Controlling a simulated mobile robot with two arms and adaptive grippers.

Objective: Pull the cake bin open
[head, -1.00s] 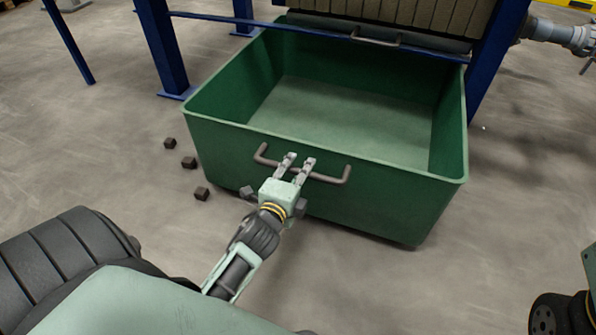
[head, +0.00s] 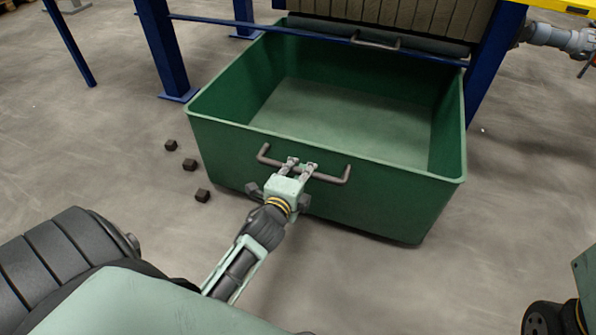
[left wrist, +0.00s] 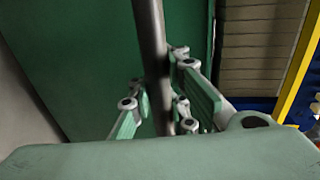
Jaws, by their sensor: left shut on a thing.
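The cake bin (head: 330,205) is a large green open-topped box, empty inside, standing on the floor partly under the press frame. A brown bar handle (head: 337,180) runs across its front wall. My left gripper (head: 302,166) is at the middle of this handle, shut on it. In the left wrist view the handle (left wrist: 150,45) passes between the finger pads of my left gripper (left wrist: 160,108), with the green bin wall (left wrist: 85,60) behind. My right gripper is not in view.
Blue press legs (head: 163,50) stand behind the bin at left and right. A dark roller cover (head: 375,36) with a handle lies above its back edge. Several small dark lumps (head: 189,164) lie on the floor left of the bin. The floor in front is clear.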

